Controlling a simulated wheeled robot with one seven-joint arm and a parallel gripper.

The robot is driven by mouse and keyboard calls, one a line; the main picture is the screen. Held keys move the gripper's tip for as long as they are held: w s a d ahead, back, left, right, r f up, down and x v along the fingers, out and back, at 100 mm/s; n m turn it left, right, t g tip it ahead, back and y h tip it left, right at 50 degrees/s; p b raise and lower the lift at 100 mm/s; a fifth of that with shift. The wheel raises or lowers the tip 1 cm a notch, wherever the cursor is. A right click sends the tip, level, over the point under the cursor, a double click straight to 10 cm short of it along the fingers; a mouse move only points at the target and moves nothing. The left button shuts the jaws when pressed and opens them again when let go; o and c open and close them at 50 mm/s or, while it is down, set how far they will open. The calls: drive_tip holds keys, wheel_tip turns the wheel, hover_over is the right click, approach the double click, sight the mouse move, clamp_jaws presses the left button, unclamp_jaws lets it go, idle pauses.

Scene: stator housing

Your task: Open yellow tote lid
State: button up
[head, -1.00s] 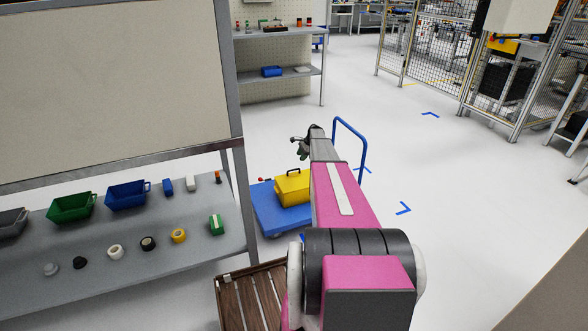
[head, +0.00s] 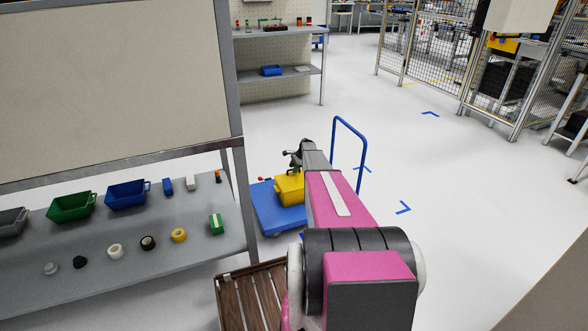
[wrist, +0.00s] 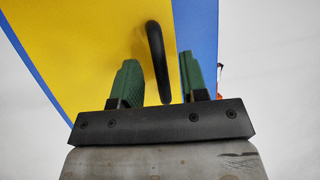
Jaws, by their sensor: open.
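The yellow tote (head: 288,190) stands on a blue cart (head: 278,218), partly hidden behind my arm in the head view. In the wrist view the yellow lid (wrist: 95,40) fills the upper left, with a black curved handle (wrist: 156,60) on it. My gripper (wrist: 160,82) is open, with a green-padded finger on each side of the handle. The handle lies between the fingers, nearer the right one, and a gap shows on both sides. In the head view my gripper (head: 297,155) is above the far side of the tote; its fingers are small there.
A grey table (head: 130,262) at the left holds green and blue bins, tape rolls and small parts. The cart has a blue push handle (head: 362,150). A slatted wooden surface (head: 258,300) is at the bottom. Open floor lies to the right.

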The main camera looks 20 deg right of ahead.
sight(297, 178)
clamp_jaws()
drive_tip(key=shift+r, duration=0.1)
drive_tip(key=shift+s+r+t, duration=0.5)
drive_tip(key=shift+r+t, duration=0.1)
drive_tip(key=shift+r, duration=0.15)
drive_tip(key=s+r+n+t+y, duration=0.1)
drive_tip(key=s+r+n+t, duration=0.1)
drive_tip(key=s+r+t, duration=0.6)
drive_tip(key=s+f+n+t+y, duration=0.2)
drive_tip(key=s+t, duration=0.5)
drive_tip(key=s, duration=0.6)
drive_tip(key=shift+s+d+f+n+y, duration=0.25)
drive_tip(key=shift+s+n+y, duration=0.1)
drive_tip(key=shift+n+y, duration=0.25)
